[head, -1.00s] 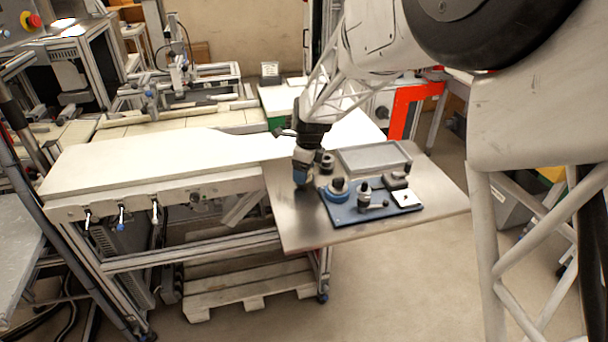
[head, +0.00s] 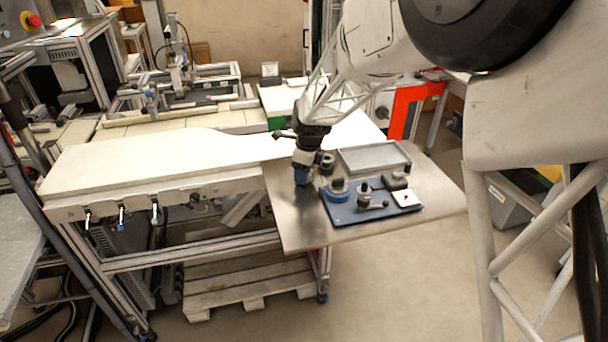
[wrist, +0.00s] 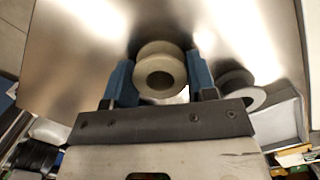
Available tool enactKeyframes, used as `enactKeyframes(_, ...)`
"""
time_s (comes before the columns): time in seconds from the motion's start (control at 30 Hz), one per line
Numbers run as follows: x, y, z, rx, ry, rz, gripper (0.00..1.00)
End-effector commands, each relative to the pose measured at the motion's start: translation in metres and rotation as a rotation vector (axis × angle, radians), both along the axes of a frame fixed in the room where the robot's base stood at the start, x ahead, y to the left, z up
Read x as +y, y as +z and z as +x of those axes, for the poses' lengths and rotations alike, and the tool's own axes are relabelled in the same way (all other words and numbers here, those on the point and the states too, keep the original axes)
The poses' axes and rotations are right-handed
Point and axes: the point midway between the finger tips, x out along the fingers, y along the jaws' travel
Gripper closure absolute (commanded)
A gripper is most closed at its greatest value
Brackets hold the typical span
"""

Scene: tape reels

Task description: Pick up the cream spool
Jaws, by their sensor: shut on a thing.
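The cream spool (wrist: 160,72) shows in the wrist view between the two blue fingers, with its round bore facing the camera. My gripper (wrist: 161,82) is shut on it, one finger at each side. In the head view my gripper (head: 302,176) points down at the left part of the metal tabletop. The cream spool is hidden there behind the fingers. I cannot tell whether it touches the tabletop.
A grey spool (wrist: 238,88) stands close to the right finger. A blue board (head: 343,214) with several fixtures lies to the right on the metal tabletop (head: 290,228), with a grey tray (head: 346,168) behind it. The tabletop's front left is bare.

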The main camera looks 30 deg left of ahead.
Motion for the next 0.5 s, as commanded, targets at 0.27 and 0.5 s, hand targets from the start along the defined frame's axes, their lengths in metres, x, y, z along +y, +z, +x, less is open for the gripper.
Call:
enactKeyframes(0.27,0.0,0.002,0.0,0.0,0.0,0.0,0.71)
enactKeyframes(0.5,0.0,0.016,0.0,-0.001,0.0,0.001,0.71)
